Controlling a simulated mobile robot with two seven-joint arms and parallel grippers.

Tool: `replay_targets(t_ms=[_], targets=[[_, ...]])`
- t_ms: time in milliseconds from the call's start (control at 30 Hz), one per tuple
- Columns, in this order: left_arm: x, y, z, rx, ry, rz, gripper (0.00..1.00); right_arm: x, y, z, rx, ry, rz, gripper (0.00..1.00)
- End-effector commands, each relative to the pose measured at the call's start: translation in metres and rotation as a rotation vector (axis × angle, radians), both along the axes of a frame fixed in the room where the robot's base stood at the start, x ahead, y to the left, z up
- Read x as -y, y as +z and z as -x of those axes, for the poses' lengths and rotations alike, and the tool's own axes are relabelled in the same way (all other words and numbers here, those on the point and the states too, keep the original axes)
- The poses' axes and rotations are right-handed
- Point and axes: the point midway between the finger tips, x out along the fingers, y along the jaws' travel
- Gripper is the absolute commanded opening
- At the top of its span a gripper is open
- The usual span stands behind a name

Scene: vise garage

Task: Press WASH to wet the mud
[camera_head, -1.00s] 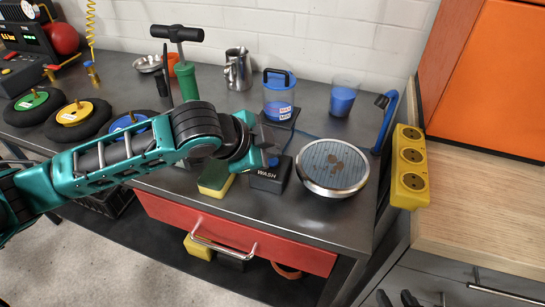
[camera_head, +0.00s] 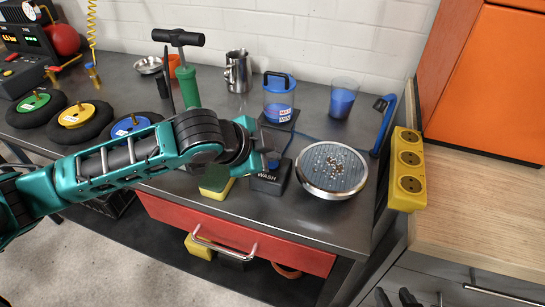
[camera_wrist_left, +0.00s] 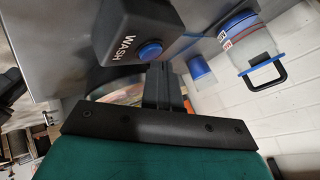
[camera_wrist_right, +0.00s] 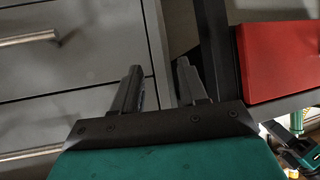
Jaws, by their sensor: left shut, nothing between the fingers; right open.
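The black WASH box (camera_head: 270,181) stands on the workbench. Its blue button (camera_wrist_left: 151,51) shows in the left wrist view, with the fingers of my left gripper (camera_wrist_left: 160,72) just beside it. In the head view my left gripper (camera_head: 274,160) is directly over the box and hides most of the button; I cannot tell whether it touches. It is shut and empty. The round metal-rimmed basin (camera_head: 331,190) right of the box has a grey slatted top. Brown mud (camera_head: 334,166) with pale, shiny droplets lies on it. My right gripper (camera_wrist_right: 158,72) is open and empty, in the right wrist view only.
A yellow-green sponge (camera_head: 216,180) lies left of the box. A blue-lidded tank (camera_head: 279,100) and a cup of blue liquid (camera_head: 342,100) stand behind. A yellow socket strip (camera_head: 409,170) borders the bench at right. In the right wrist view, grey drawers (camera_wrist_right: 75,75) are close to my right gripper.

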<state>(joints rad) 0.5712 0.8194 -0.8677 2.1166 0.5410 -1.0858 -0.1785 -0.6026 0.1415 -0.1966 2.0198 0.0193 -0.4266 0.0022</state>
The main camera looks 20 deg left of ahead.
Motion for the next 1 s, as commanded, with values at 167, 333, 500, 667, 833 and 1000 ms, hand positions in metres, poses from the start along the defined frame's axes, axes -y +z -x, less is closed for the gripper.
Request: replay_targets(t_ms=[167,333,500,667,833,1000], targets=[[0.0,0.005,0.0,-0.001,-0.001,0.0,0.0,0.0,0.01,0.0,0.0,0.0,0.0,0.43],[0.0,0.004,0.0,-0.001,-0.001,0.0,0.0,0.001,0.008,0.0,0.0,0.002,0.003,0.43],[0.0,0.004,0.0,-0.001,-0.001,0.0,0.0,0.002,0.008,0.0,0.001,0.006,0.008,0.43],[0.0,0.005,0.0,0.0,-0.001,0.001,0.0,0.005,0.007,0.0,0.011,0.003,0.016,0.43],[0.0,0.024,0.0,0.0,-0.001,0.001,0.0,0.014,0.01,0.008,-0.005,-0.008,0.037,0.43],[0.0,0.041,0.0,0.0,-0.001,0.001,0.0,0.021,0.023,0.011,-0.002,-0.019,0.045,0.43]])
